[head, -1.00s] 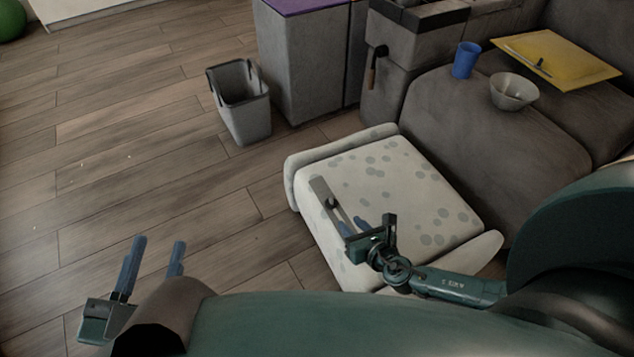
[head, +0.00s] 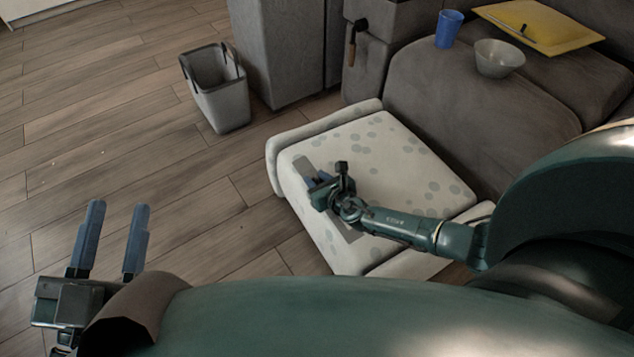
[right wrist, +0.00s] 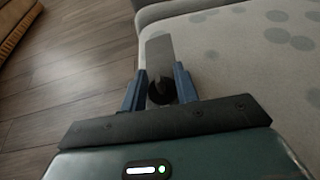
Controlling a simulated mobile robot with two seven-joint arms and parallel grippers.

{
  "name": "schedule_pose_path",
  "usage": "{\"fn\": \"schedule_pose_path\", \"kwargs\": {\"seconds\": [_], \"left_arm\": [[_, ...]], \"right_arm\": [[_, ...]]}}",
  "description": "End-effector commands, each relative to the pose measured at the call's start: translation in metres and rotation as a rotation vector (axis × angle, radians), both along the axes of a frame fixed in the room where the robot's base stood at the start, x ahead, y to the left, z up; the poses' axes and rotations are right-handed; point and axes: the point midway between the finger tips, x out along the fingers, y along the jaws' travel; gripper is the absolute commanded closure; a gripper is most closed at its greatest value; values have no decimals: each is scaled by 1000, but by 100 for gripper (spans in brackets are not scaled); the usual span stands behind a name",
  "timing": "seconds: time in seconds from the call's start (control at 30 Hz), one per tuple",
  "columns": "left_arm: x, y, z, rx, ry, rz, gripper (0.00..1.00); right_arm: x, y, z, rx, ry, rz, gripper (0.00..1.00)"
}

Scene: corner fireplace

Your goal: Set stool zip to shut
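The stool (head: 400,170) is a pale padded block with grey spots, in the middle of the head view. A grey strip (head: 303,166) runs along its top near the left edge; it also shows in the right wrist view (right wrist: 159,50). A dark round knob (right wrist: 161,91), apparently the zip pull, sits on the strip. My right gripper (head: 318,181) is over the strip and hides the knob in the head view. In the right wrist view its blue fingers stand apart, one on each side of the knob; contact is unclear. My left gripper (head: 118,212) is open and empty above the floor.
A grey bin (head: 222,100) stands on the wooden floor left of a grey cabinet (head: 277,50). A dark sofa (head: 480,110) behind the stool holds a blue cup (head: 448,28), a bowl (head: 498,60) and a yellow board (head: 560,28). Floor left of the stool is clear.

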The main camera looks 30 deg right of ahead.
Motion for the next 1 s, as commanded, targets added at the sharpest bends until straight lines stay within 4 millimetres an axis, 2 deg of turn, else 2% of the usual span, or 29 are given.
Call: {"fn": "schedule_pose_path", "kwargs": {"seconds": [0.27,0.67,1.0], "left_arm": [[1,0,2,2,-12,0,64],[1,1,2,2,-13,1,64],[1,1,2,2,-13,1,64]], "right_arm": [[2,0,0,1,1,1,70],[1,0,0,1,0,0,100],[1,0,0,1,0,0,100]]}}
